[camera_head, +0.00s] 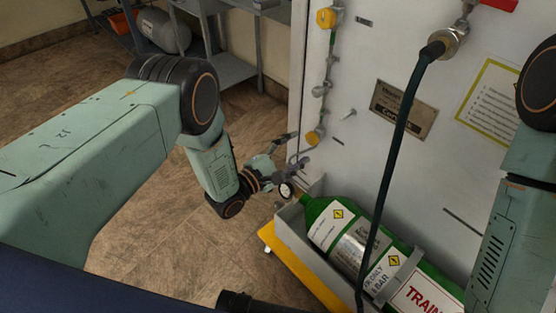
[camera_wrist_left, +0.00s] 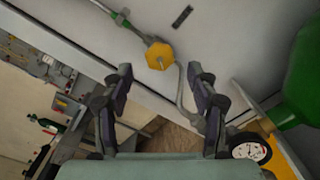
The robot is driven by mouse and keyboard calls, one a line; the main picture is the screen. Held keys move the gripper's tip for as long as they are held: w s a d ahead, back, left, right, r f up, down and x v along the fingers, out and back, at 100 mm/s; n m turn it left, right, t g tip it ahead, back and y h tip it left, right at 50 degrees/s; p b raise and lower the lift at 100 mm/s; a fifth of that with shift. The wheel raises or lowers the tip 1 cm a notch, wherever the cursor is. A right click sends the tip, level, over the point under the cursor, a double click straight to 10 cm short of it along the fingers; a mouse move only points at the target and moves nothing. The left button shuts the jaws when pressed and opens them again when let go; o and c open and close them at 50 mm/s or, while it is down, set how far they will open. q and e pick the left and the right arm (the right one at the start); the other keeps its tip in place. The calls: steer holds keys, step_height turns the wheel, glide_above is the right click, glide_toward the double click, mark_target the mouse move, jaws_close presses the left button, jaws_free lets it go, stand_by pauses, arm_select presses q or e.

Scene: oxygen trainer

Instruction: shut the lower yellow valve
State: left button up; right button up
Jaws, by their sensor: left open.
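The lower yellow valve (camera_head: 314,137) is a small yellow knob on the thin pipe on the pale panel. In the left wrist view the lower yellow valve (camera_wrist_left: 160,56) shows between and just beyond the fingertips. My left gripper (camera_head: 291,158) is open and empty, its fingers pointing at the panel a little left of and below the knob. The left gripper's two fingers (camera_wrist_left: 160,82) stand wide apart in the wrist view, with no clear contact with the knob. My right arm shows at the right edge, but its gripper is out of view.
An upper yellow valve (camera_head: 326,18) sits higher on the same pipe. A green cylinder (camera_head: 350,232) lies in a grey cradle below, with a pressure gauge (camera_head: 286,190) close to the left gripper. A dark hose (camera_head: 402,125) hangs across the panel. Brown floor lies left.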

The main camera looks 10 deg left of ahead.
arm_select(q)
steer(key=v, duration=0.7)
steer(key=shift+s, duration=0.15)
steer(key=shift+a, duration=0.1)
